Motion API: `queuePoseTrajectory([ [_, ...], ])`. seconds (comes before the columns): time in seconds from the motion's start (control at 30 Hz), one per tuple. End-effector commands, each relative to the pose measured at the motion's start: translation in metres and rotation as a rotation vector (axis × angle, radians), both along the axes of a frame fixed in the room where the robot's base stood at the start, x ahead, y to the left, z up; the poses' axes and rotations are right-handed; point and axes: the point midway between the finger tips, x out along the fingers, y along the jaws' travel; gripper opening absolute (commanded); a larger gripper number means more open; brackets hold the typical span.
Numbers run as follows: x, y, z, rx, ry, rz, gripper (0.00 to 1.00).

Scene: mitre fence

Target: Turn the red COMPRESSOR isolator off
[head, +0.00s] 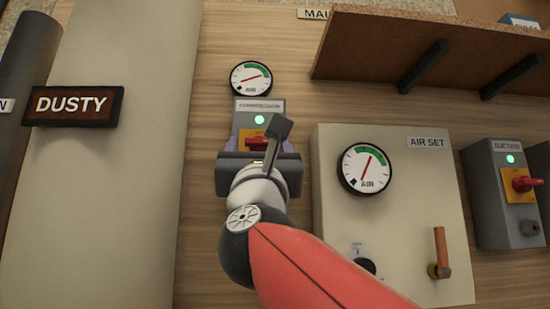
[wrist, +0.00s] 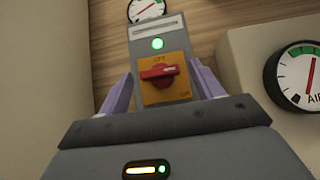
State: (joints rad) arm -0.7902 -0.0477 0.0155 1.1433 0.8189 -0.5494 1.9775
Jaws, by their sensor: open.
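The COMPRESSOR isolator (head: 259,106) is a grey box on the wooden wall, with a label plate, a lit green lamp and a yellow plate. Its red knob (wrist: 158,72) lies roughly crosswise in the wrist view, below lettering that looks like "OFF" at the top of the yellow plate. In the head view the knob is partly hidden by my arm. My gripper (wrist: 161,84) is open, with one purple finger on each side of the box front. The fingers appear apart from the knob; I cannot tell how far their tips are from it.
A gauge (head: 251,78) is above the isolator. A cream AIR SET cabinet (head: 400,220) with a gauge and orange lever stands close on the right. Another isolator with a red knob (head: 527,184) is farther right. A large pale duct (head: 110,200) is left.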

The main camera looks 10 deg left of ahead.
Motion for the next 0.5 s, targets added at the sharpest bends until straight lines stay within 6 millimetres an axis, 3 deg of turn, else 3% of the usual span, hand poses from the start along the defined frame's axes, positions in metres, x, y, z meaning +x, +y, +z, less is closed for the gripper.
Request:
queuePoseTrajectory([
  [0.17, 0.0000, 0.0001, -0.0006, 0.000, 0.000, 0.000, 0.63],
  [0.5, 0.0000, 0.0002, -0.0007, 0.000, 0.000, 0.000, 0.21],
])
